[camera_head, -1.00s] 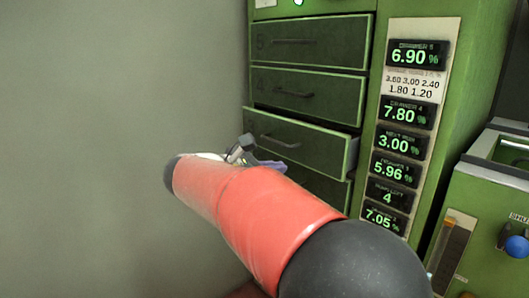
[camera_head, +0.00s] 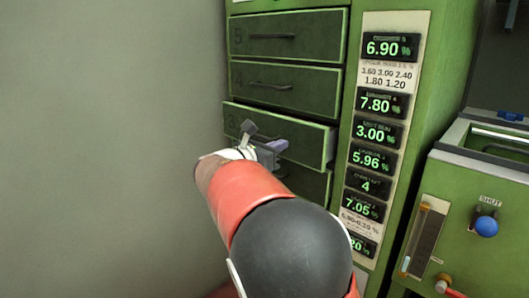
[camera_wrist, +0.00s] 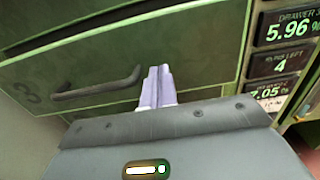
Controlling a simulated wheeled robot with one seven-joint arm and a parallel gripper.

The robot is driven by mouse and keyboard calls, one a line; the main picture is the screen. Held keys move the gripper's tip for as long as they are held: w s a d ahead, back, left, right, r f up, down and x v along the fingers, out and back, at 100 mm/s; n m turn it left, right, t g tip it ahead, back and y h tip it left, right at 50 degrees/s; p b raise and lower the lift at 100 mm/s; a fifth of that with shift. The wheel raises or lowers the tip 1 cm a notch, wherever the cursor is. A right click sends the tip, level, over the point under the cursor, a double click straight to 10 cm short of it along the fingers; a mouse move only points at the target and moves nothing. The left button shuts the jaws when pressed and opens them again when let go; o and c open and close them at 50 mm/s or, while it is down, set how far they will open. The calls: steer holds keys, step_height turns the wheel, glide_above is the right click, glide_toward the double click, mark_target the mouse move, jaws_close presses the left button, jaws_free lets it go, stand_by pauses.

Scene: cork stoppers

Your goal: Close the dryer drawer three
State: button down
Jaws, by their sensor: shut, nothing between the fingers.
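Drawer three (camera_head: 305,143) of the green dryer is pulled partly out, its front standing proud of the drawers above. Its right side wall shows at the right end. In the wrist view the drawer front (camera_wrist: 205,50) fills much of the picture, with the number 3 and a dark bar handle (camera_wrist: 98,85) at the left. My gripper (camera_head: 278,146) is at the drawer front, just right of the handle. In the wrist view its pale fingers (camera_wrist: 157,85) are shut together with nothing between them. I cannot tell whether the fingertips touch the front.
Drawer five (camera_head: 300,40) and drawer four (camera_head: 300,85) above are closed. A panel of green number displays (camera_head: 370,133) is right of the drawers. A green machine with a blue knob (camera_head: 486,227) stands at the right. A bare grey wall (camera_head: 110,130) is at the left.

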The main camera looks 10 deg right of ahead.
mark_target(289, 140)
steer(key=shift+w+d, duration=0.35)
steer(key=shift+d, duration=0.1)
steer(key=p+x, duration=0.1)
steer(key=x, duration=0.3)
steer(key=shift+d+r, duration=0.1)
steer(key=shift+d, duration=0.05)
steer(key=shift+w, duration=0.1)
steer(key=shift+d+r, duration=0.1)
steer(key=shift+p, duration=0.3)
